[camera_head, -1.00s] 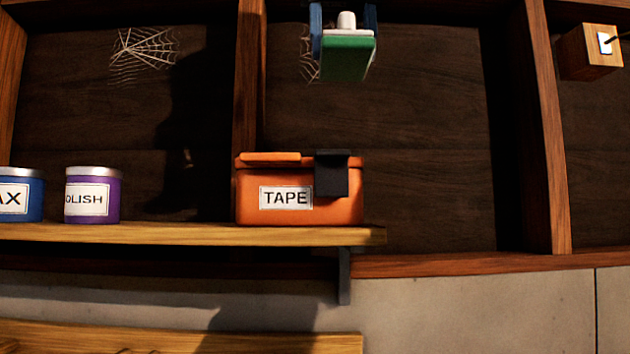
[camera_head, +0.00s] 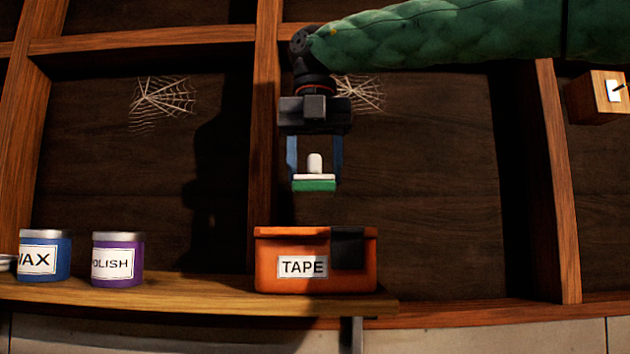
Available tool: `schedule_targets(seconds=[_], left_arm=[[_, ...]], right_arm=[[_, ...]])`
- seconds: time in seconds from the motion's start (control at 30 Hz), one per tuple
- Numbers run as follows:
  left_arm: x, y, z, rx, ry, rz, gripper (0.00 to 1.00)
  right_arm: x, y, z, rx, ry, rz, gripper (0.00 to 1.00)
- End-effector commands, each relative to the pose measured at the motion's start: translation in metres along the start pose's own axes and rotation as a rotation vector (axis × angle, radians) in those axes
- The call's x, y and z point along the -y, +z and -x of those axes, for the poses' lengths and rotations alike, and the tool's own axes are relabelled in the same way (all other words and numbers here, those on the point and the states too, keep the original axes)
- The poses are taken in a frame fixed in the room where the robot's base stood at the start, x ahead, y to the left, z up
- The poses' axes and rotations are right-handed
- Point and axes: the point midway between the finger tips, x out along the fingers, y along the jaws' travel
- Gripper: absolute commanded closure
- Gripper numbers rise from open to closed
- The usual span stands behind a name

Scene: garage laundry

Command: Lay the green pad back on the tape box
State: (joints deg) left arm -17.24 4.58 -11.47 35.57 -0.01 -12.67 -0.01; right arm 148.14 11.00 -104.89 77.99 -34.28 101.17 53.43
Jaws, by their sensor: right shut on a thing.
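The green pad (camera_head: 314,185) has a white top layer and a white knob. My right gripper (camera_head: 314,163) is shut on it, with a blue finger on each side, and holds it level in the air. The orange tape box (camera_head: 265,270), labelled TAPE, stands on the wooden shelf below. A gap shows between the pad and the box top. The pad is above the middle of the box in the picture; how far it is in depth is hard to tell. A black piece (camera_head: 347,248) hangs over the box's right front. My left gripper is not in view.
A purple polish can (camera_head: 118,260) and a blue wax can (camera_head: 45,256) stand left of the box on the shelf (camera_head: 190,295). The shelf ends just right of the box. A wooden block with a switch (camera_head: 598,97) is on the wall at right.

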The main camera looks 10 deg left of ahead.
Motion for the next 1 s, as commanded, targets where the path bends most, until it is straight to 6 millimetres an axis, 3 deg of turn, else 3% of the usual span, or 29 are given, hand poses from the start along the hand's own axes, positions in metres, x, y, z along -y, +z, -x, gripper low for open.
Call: schedule_targets(seconds=[0.33,0.8,0.83,0.9,1.0], left_arm=[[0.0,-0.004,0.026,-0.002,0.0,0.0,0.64],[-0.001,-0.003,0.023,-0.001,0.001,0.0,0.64],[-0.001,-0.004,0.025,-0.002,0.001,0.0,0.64],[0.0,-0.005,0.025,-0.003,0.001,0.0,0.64],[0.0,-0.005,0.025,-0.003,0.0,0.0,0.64]], right_arm=[[0.0,0.001,-0.033,-0.002,-0.001,-0.001,0.71],[0.0,0.002,-0.046,-0.001,0.001,-0.002,0.71],[0.0,0.001,-0.044,0.0,0.001,-0.002,0.44],[0.0,0.001,-0.044,0.0,0.001,-0.002,0.3],[0.0,0.001,-0.044,-0.001,0.0,-0.002,0.28]])
